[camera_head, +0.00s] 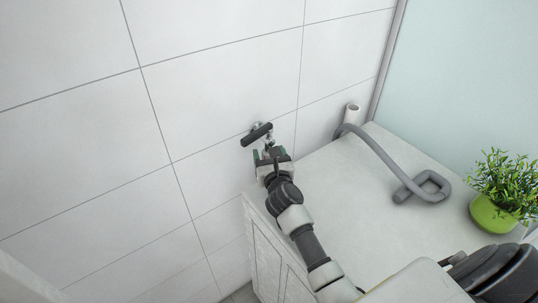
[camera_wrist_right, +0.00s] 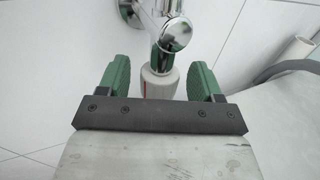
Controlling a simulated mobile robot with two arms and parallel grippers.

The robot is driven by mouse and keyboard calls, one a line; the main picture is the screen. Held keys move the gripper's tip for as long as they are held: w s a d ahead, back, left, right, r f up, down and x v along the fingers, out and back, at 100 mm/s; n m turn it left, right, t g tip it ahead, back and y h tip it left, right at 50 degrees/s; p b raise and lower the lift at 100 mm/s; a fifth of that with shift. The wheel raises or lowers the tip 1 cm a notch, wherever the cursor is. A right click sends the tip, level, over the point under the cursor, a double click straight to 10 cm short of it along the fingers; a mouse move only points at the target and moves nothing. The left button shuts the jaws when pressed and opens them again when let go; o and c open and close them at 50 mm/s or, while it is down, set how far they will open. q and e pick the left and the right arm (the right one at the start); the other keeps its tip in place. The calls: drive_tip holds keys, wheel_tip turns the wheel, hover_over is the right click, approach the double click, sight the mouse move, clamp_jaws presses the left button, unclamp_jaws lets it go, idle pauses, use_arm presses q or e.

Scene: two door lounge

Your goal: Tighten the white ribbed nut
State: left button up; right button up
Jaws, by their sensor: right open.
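The white ribbed nut (camera_wrist_right: 159,86) shows in the right wrist view, below a chrome valve body (camera_wrist_right: 172,32). A thin red line runs along its left side. My right gripper (camera_wrist_right: 158,82) is open, with one green finger pad on each side of the nut and a gap on both sides. The nut's lower end is hidden behind the gripper's dark bar. In the head view, my right gripper (camera_head: 270,155) is just below the wall valve with its black handle (camera_head: 257,134); the nut is too small there to make out clearly. My left gripper is not in view.
A white-topped cabinet (camera_head: 345,195) stands against the tiled wall, right of the valve. On it lie a grey bent hose (camera_head: 378,152) by a white pipe stub (camera_head: 352,113), and a plant in a green pot (camera_head: 492,214). The wall left of the valve is bare.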

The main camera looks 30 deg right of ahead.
drive_tip(key=c, duration=0.9)
drive_tip(key=shift+r+n+y+p, duration=0.2)
drive_tip(key=shift+n+y+p, duration=0.15)
drive_tip(key=shift+p, duration=0.3)
drive_tip(key=n+y+p, duration=0.2)
drive_tip(key=y, duration=0.1)
drive_tip(key=shift+d+r+t+p, duration=0.1)
drive_tip(key=shift+d+t+p, duration=0.05)
drive_tip(key=shift+t+p, duration=0.2)
drive_tip(key=n+y+p, duration=0.1)
drive_tip(key=y, duration=0.1)
drive_tip(key=shift+d+n+y, duration=0.1)
drive_tip(key=shift+n+y, duration=0.15)
drive_tip(key=shift+y, duration=0.1)
drive_tip(key=n+y, duration=0.1)
drive_tip(key=y, duration=0.1)
drive_tip(key=shift+f+n+y, duration=0.3)
drive_tip(key=shift+n+y, duration=0.1)
drive_tip(key=n+g+y+b, duration=0.1)
drive_tip(key=y, duration=0.1)
drive_tip(key=n+g+y+b, duration=0.1)
drive_tip(key=n+y, duration=0.1)
drive_tip(key=shift+d+f+g, duration=0.15)
drive_tip(key=shift+g, duration=0.1)
drive_tip(key=shift+n+g+y+b, duration=1.15)
drive_tip(key=shift+y+b, duration=0.2)
drive_tip(key=shift+y, duration=0.35)
drive_tip(key=shift+r, duration=0.2)
